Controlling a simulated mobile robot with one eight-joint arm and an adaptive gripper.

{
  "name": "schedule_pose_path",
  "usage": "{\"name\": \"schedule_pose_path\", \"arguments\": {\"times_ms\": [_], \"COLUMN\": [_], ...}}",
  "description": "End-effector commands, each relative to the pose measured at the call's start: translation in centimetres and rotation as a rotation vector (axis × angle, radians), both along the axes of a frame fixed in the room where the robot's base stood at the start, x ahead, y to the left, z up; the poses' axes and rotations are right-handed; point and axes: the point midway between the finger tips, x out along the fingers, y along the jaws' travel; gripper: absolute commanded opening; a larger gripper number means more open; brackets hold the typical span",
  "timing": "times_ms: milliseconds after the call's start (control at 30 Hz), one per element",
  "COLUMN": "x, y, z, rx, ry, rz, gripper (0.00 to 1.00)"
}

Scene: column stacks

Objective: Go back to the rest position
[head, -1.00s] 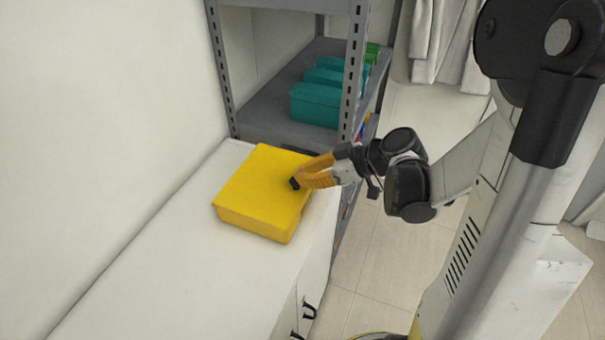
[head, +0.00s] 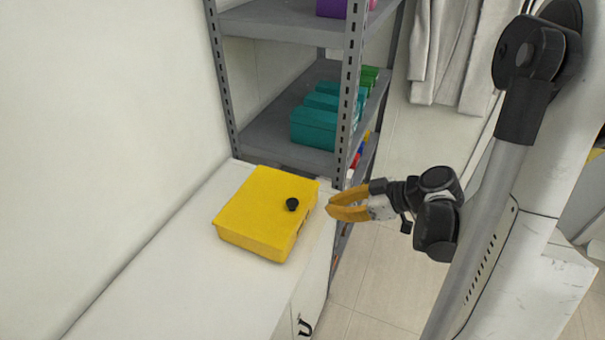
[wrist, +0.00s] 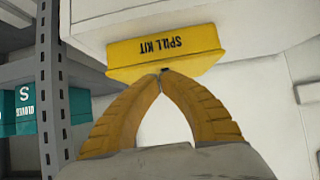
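A yellow box (head: 252,212) lies on the white cabinet top, with a small black knob (head: 292,204) on its lid near the right side. In the wrist view the yellow box (wrist: 125,52) shows "SPILL KIT" upside down. My gripper (head: 330,211), with yellow fingers, is just right of the box, beyond the cabinet edge and apart from the knob. In the wrist view my gripper's fingertips (wrist: 160,77) meet with nothing visible held, and a small dark spot shows just beyond them.
A grey metal shelf (head: 265,128) stands behind the cabinet, with teal boxes (head: 315,127) and green ones on it. Its upright (head: 350,100) is close behind my gripper. The white cabinet top (head: 170,270) is clear in front of the box. Tiled floor lies to the right.

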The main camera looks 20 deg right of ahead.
Motion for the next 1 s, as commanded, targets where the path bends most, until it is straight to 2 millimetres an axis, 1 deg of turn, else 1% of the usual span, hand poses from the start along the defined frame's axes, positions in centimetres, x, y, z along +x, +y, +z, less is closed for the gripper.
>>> {"name": "schedule_pose_path", "arguments": {"times_ms": [133, 233, 333, 433, 600, 700, 900, 1000], "x": [-0.1, -0.1, -0.3, -0.9, -2.9, -4.5, -7.5, -8.5], "y": [-0.1, 0.4, 1.5, 3.2, 5.6, 6.6, 7.6, 7.7], "z": [0.0, 0.2, 0.9, 1.9, 4.1, 5.6, 8.4, 9.4], "rx": [0.000, -0.002, -0.011, -0.037, -0.100, -0.134, -0.161, -0.156], "ry": [0.001, 0.028, 0.109, 0.227, 0.379, 0.415, 0.394, 0.364], "rz": [-0.001, -0.012, -0.055, -0.137, -0.330, -0.450, -0.656, -0.720], "gripper": [0.00, 0.00, 0.00, 0.00, 0.00, 0.00, 0.00, 0.00]}}
